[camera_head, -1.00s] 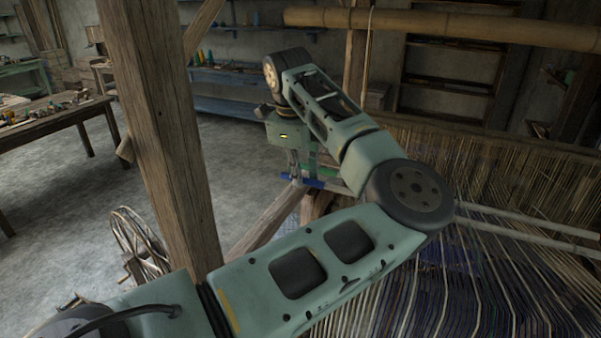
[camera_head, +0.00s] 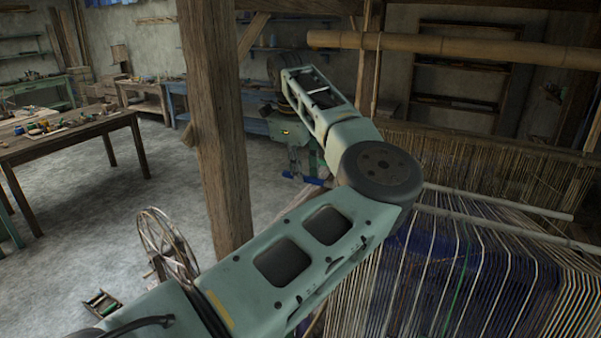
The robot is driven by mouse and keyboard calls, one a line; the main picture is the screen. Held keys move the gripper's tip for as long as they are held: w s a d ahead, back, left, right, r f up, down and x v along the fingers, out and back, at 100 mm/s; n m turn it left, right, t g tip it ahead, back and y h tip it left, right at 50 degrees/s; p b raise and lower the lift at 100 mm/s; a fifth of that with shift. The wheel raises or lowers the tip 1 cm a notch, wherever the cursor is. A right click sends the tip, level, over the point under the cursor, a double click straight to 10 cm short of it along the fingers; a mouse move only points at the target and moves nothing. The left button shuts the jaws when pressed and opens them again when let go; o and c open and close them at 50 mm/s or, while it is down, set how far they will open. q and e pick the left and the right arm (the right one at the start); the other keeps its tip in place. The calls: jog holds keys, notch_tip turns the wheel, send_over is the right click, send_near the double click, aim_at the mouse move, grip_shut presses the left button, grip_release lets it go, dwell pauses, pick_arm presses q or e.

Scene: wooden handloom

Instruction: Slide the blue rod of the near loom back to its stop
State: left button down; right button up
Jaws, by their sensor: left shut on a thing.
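The near loom (camera_head: 455,275) fills the right side, its pale and dark threads stretched below the bamboo bar. My left arm crosses the middle of the view. My left gripper (camera_head: 297,172) hangs small at the arm's far end, left of the loom, and is shut on the blue rod (camera_head: 315,181). Only a short blue piece of the rod shows, at the fingertips; the rest is hidden behind my arm. The rod's stop cannot be made out. My right gripper is not in view.
A thick wooden post (camera_head: 217,130) stands left of my gripper. A spinning wheel (camera_head: 165,245) stands on the floor at lower left. A cluttered work table (camera_head: 75,140) is farther left, with open floor between. A bamboo beam (camera_head: 450,44) spans above the loom.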

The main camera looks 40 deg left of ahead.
pick_arm(q)
jog(key=shift+s, duration=0.15)
jog(key=c, duration=2)
grip_release()
jog(key=shift+o, duration=1.3)
jog(key=shift+s+r, duration=0.1)
jog(key=shift+s, duration=0.05)
notch_tip(320, 180, up, 12)
jog(key=s, duration=0.2)
jog(key=shift+s+d, duration=0.15)
jog(key=shift+d, duration=0.25)
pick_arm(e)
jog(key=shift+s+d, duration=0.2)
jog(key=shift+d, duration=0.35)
